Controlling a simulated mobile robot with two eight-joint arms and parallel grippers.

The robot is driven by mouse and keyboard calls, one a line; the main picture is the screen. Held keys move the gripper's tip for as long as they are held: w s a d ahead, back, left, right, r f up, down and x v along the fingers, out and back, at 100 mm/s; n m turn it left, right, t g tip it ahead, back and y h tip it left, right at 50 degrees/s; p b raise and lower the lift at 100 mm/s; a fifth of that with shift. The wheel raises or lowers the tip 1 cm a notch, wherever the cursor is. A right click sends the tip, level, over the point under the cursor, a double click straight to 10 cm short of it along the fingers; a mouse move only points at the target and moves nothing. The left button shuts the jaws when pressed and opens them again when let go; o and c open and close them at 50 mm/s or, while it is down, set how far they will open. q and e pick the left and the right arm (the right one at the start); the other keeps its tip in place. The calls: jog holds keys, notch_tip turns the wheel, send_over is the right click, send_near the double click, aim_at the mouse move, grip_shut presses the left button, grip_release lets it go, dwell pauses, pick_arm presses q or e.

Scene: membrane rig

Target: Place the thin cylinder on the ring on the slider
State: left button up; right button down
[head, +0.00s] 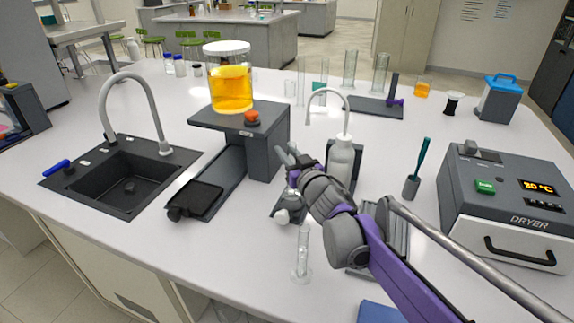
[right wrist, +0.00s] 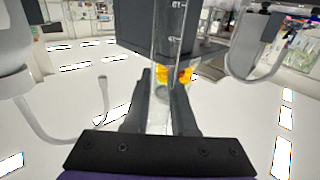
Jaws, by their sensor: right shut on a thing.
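My right gripper (head: 286,156) reaches in from the lower right and stands just right of the rig's raised platform. In the right wrist view its fingers (right wrist: 162,105) are closed on a clear graduated thin cylinder (right wrist: 166,30). In the head view the held cylinder is hard to make out. The dark slider (head: 232,172) runs out from under the platform toward the front left, with a black pad (head: 194,197) at its near end. I cannot make out a separate ring there. My left gripper is not in view.
The rig platform (head: 205,116) carries a jar of orange liquid (head: 231,92) and a red knob (head: 252,117). A clear cylinder (head: 302,255) stands near the front edge. A white bottle (head: 341,160) stands behind my arm. The sink (head: 125,188) is left, the dryer (head: 505,205) right.

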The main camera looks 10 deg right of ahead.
jog(key=shift+f, duration=1.6)
jog(key=shift+f+b, duration=0.15)
jog(key=shift+b, duration=0.15)
jog(key=c, duration=0.7)
grip_release()
jog(key=s, duration=0.4)
jog(key=s+d, duration=0.1)
jog(key=s, duration=0.3)
jog(key=s+d, duration=0.1)
jog(key=s, duration=0.3)
jog(key=shift+d, duration=0.15)
jog(key=shift+w, duration=0.1)
